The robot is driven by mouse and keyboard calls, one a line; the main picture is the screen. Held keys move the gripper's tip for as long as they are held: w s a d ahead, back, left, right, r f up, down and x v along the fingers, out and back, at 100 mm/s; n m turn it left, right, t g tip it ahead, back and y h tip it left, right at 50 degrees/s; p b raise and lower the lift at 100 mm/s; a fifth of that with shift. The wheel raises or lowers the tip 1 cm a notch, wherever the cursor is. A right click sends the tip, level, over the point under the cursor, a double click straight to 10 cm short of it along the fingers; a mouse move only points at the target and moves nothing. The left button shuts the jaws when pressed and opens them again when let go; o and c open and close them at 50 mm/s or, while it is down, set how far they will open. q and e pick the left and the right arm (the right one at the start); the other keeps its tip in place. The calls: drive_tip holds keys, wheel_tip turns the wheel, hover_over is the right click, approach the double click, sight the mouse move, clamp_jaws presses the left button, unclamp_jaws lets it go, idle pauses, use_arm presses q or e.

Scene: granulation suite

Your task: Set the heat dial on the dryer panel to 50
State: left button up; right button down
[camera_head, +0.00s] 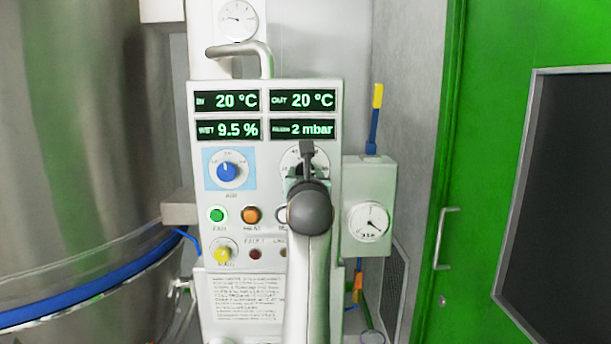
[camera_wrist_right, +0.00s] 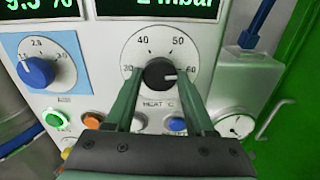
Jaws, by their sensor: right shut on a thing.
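The dryer panel (camera_head: 270,170) stands upright in front of me. Its heat dial (camera_wrist_right: 158,45) is a white disc marked 30, 40, 50 and 60, labelled HEAT C. The dial's black knob (camera_wrist_right: 158,71) has a pale mark on its right side, pointing roughly towards 60. My right gripper (camera_wrist_right: 160,82) is shut on this knob, with one green finger on each side. In the head view my right gripper (camera_head: 306,172) and wrist hide most of the dial. My left gripper is not in view.
A blue knob (camera_head: 227,171) on a blue plate sits left of the heat dial. Green FAN (camera_head: 217,214) and orange HEAT (camera_head: 251,214) buttons lie below. Displays read 20 °C, 20 °C, 9.5 % and 2 mbar. A gauge box (camera_head: 368,205) adjoins the panel's right side.

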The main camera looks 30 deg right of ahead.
drive_tip(key=shift+r+n+p, duration=0.1)
drive_tip(key=shift+n+p, duration=2.45)
drive_tip(key=shift+n, duration=2.85)
drive_tip(key=shift+c, duration=1.3)
unclamp_jaws()
drive_tip(key=shift+s+a, duration=0.1)
drive_tip(key=b+v, duration=0.2)
drive_tip(key=v, duration=1)
drive_tip(key=shift+s, duration=0.2)
